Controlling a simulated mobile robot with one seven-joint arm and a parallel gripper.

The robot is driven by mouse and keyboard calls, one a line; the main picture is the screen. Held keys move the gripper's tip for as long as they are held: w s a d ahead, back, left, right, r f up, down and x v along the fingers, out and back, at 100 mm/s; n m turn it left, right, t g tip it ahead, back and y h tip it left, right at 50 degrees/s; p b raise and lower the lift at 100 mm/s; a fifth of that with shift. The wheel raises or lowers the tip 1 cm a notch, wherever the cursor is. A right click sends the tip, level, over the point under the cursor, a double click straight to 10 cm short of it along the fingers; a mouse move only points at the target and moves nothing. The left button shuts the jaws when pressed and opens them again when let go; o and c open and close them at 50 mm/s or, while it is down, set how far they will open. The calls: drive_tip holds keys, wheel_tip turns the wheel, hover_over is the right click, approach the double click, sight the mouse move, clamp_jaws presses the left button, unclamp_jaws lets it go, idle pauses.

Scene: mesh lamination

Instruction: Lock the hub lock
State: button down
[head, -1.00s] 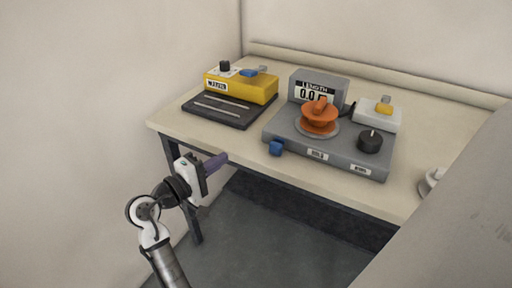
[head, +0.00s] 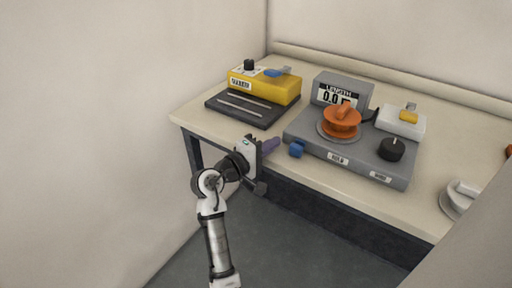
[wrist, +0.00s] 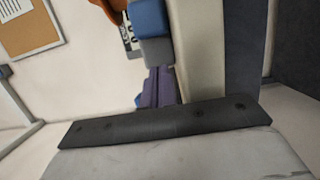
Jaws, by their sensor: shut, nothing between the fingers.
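The grey length machine (head: 345,155) stands on the table. On it is an orange spool (head: 341,124) with an orange handle standing across its hub. A blue block (head: 297,148) sticks out at the machine's front left corner; it also shows in the wrist view (wrist: 150,18). No part is readably marked as the hub lock. My gripper (head: 271,146) has purple fingers and is shut and empty. It is just left of the blue block, in front of the table edge, apparently apart from it. In the wrist view the fingers (wrist: 155,88) are partly hidden by my gripper's body.
A yellow device (head: 265,86) on a dark base with two rods stands at the table's left. A white box with a yellow lever (head: 401,121) and a black knob (head: 391,149) are right of the spool. A grey-white device (head: 461,197) sits at far right.

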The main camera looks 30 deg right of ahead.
sight(299, 154)
drive_tip(key=shift+s+d, duration=0.2)
drive_tip(key=shift+s, duration=0.45)
drive_tip(key=shift+s+d, duration=0.2)
drive_tip(key=shift+s, duration=0.4)
drive_tip(key=s, duration=0.1)
drive_tip(key=s+d+p, duration=0.1)
drive_tip(key=s+p, duration=0.1)
drive_tip(key=s, duration=0.1)
drive_tip(key=shift+d+r, duration=0.1)
drive_tip(key=shift+d, duration=0.2)
drive_tip(key=shift+s+d, duration=0.2)
drive_tip(key=shift+s, duration=0.2)
drive_tip(key=shift+w, duration=0.1)
